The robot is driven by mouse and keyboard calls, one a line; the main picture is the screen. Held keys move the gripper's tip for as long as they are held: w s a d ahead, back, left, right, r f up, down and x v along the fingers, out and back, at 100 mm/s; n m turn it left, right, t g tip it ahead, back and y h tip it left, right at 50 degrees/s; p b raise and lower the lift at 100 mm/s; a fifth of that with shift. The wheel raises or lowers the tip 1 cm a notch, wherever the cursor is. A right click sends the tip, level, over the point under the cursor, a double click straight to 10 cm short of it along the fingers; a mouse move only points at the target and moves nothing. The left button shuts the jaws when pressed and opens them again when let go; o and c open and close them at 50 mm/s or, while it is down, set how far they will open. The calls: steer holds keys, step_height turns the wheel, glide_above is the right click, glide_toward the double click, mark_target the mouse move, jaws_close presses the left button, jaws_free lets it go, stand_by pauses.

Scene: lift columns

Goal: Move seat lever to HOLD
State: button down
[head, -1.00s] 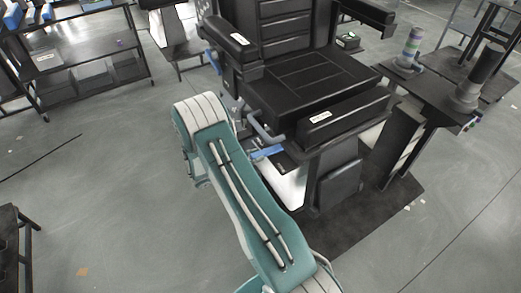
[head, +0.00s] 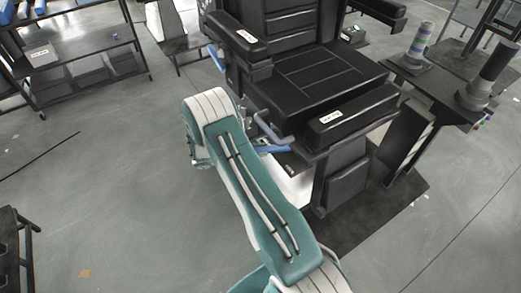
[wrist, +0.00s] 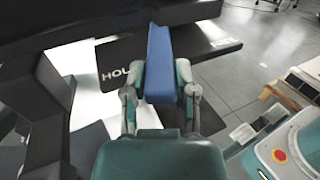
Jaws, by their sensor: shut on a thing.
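The blue seat lever (wrist: 160,68) runs between the two fingers of my gripper (wrist: 160,90) in the wrist view. My gripper is shut on it, with a finger against each side. A dark plate with a partly covered white label reading "HOL" (wrist: 117,75) lies just left of the lever. In the head view the blue lever (head: 272,150) shows below the black seat (head: 320,80), at the front left.
Black armrest pads (head: 350,117) flank the seat. A side console (head: 440,85) with upright knobs stands at the right. A shelf rack (head: 75,60) stands at the back left. The grey floor at left is open.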

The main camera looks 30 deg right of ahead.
steer(key=shift+c, duration=2)
jaws_free()
steer(key=shift+w+d, duration=0.1)
steer(key=shift+w, duration=0.05)
steer(key=v, duration=1.2)
